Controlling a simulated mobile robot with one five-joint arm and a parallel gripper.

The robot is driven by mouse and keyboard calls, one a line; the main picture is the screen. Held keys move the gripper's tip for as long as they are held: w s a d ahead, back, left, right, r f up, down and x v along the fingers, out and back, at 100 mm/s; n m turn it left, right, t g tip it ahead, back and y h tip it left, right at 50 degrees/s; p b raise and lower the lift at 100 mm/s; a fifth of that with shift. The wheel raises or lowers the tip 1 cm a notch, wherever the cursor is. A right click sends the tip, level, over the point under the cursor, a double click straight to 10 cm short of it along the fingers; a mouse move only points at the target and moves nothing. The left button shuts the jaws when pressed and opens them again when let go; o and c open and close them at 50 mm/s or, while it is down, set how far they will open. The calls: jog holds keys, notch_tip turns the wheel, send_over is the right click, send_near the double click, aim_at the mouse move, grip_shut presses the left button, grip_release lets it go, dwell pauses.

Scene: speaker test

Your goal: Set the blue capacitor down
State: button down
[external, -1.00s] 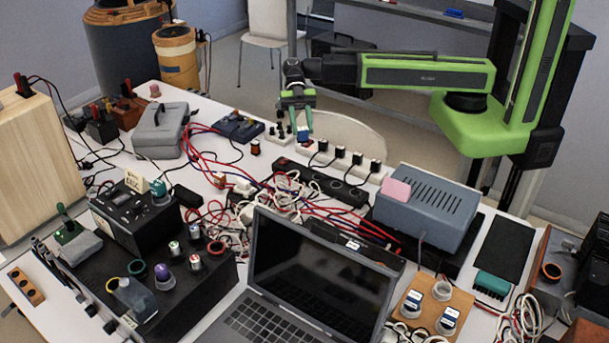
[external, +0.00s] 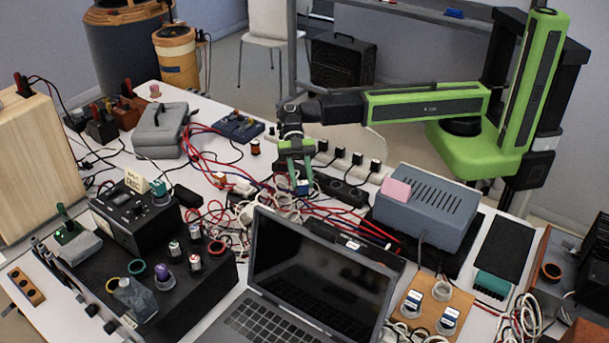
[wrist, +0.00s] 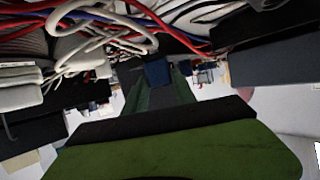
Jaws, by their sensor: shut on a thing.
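The blue capacitor (external: 302,187) is a small blue piece at the tips of my gripper (external: 297,178) in the external view. My gripper points down and is shut on it. In the wrist view the blue capacitor (wrist: 157,71) sits between the ends of the two green fingers (wrist: 160,90). It is over or among the white and red cables (external: 285,200) behind the laptop. I cannot tell whether it touches them or the table below.
A black power strip (external: 335,185) with plugs lies just right of my gripper. A grey-blue vented box (external: 425,208) stands farther right. The open laptop (external: 310,275) is in front. Tangled cables (wrist: 110,25) fill the top of the wrist view. Little bare table shows nearby.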

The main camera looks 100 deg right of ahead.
jog(key=shift+f+b, duration=2.6)
jog(key=c, duration=1)
grip_release()
jog(key=shift+r+p, duration=1.05)
jog(key=shift+p, duration=0.05)
jog(key=p+v, duration=0.1)
jog(key=v, duration=0.3)
jog(key=p+v, duration=0.1)
jog(key=v, duration=0.3)
jog(key=p+v, duration=0.1)
jog(key=v, duration=0.2)
jog(key=shift+d+f+p, duration=0.25)
jog(key=shift+d+p, duration=0.1)
jog(key=shift+d, duration=0.2)
